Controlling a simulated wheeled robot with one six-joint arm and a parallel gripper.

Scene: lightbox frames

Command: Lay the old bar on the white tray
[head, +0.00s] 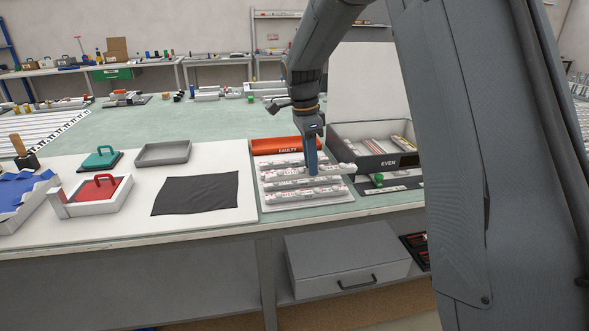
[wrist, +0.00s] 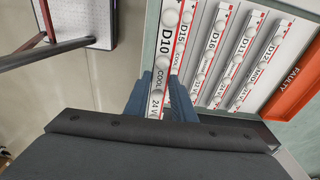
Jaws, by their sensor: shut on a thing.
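The white tray (head: 308,208) has an orange end marked FAULTY (head: 289,145) and holds several white bars in rows. My gripper (head: 313,171) is over the tray, shut on a white bar (head: 340,168) whose right end reaches past the tray's right edge. In the wrist view, my blue fingers (wrist: 161,98) grip this bar, labelled D10 COOL 24V (wrist: 169,42). Bars D15, D16, D11 and D12 lie beside it. My gripper body hides the bar's near end. I cannot tell whether the held bar touches the tray.
A dark box marked EVEN (head: 398,162) with bars inside stands right of the tray. A black cloth (head: 197,193), a grey tray (head: 163,153) and a red-handled tool (head: 98,190) lie to the left. A grey drawer box (head: 345,263) is below the bench.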

